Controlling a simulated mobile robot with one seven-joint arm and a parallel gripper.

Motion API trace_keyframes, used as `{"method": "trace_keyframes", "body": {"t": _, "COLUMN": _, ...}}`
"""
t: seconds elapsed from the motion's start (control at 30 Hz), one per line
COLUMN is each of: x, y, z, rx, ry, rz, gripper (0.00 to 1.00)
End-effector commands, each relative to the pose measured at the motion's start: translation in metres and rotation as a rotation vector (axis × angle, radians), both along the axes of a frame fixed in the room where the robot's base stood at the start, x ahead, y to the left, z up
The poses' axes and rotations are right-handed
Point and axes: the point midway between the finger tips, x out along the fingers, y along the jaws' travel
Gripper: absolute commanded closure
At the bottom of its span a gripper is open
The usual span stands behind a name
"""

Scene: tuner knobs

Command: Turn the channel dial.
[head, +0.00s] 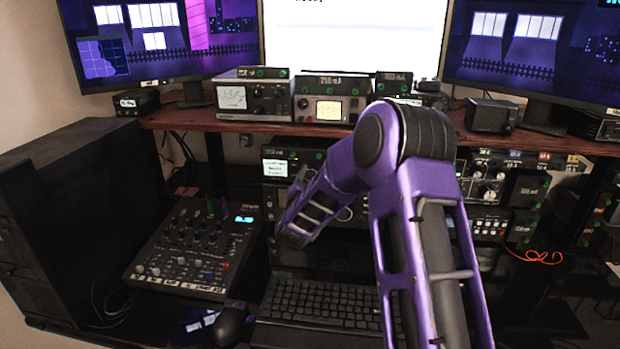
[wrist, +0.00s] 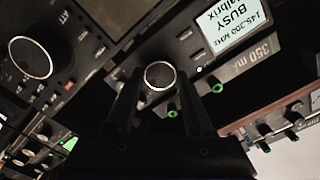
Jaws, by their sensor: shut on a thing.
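A small round dark dial (wrist: 159,75) with a pale rim sits on the front of a radio (wrist: 185,45) in the wrist view. The radio's lit white display (wrist: 232,22) reads BUSY and 145.200 MHz and appears upside down. My gripper (wrist: 158,88) is shut on this dial, with one finger on each side of it. In the head view, the radio's display (head: 281,167) shows under the shelf, left of my arm. My arm hides the dial and my gripper there.
A larger dial (wrist: 31,58) is on the neighbouring unit in the wrist view. Green-tipped small knobs (wrist: 217,87) lie close to my gripper. In the head view, a mixer (head: 195,248) and a keyboard (head: 318,302) lie below, under the wooden shelf (head: 180,122).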

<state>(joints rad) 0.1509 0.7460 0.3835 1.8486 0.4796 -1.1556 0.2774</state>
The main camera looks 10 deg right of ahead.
Motion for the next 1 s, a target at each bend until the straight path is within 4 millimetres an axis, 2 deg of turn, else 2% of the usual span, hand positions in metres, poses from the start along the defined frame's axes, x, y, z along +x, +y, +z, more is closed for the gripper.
{"method": "trace_keyframes", "body": {"t": 0.4, "x": -0.0004, "y": 0.0003, "z": -0.0013, "rx": 0.165, "ry": -0.051, "rz": 0.001, "gripper": 1.00}}
{"method": "trace_keyframes", "body": {"t": 0.93, "x": -0.0004, "y": 0.0006, "z": -0.0016, "rx": 0.183, "ry": -0.057, "rz": 0.001, "gripper": 1.00}}
{"method": "trace_keyframes", "body": {"t": 0.97, "x": -0.0004, "y": 0.0006, "z": -0.0016, "rx": 0.183, "ry": -0.057, "rz": 0.001, "gripper": 0.43}}
{"method": "trace_keyframes", "body": {"t": 1.0, "x": -0.0004, "y": 0.0005, "z": -0.0016, "rx": 0.183, "ry": -0.057, "rz": 0.001, "gripper": 0.36}}
